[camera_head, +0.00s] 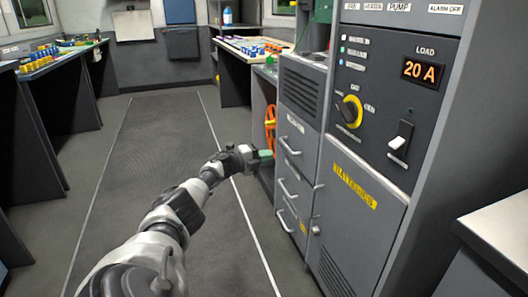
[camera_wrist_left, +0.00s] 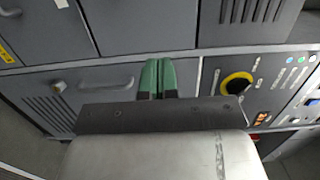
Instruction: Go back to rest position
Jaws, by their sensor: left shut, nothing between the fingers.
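My left arm reaches in from the bottom left of the head view, over the aisle floor. Its gripper (camera_head: 265,154) is in front of the grey drawer cabinet, near the orange wheel. In the left wrist view the two green fingers (camera_wrist_left: 158,78) are closed together with nothing between them. They point toward the grey cabinet fronts; whether they touch anything cannot be told. My right gripper is in neither view.
The grey drawer cabinet (camera_head: 296,142) and a tall control panel (camera_head: 392,95) reading 20 A stand on the right. An orange wheel (camera_head: 270,126) is beside the cabinet. A light counter (camera_head: 505,235) is at the lower right. The aisle mat (camera_head: 160,150) is clear beyond my arm.

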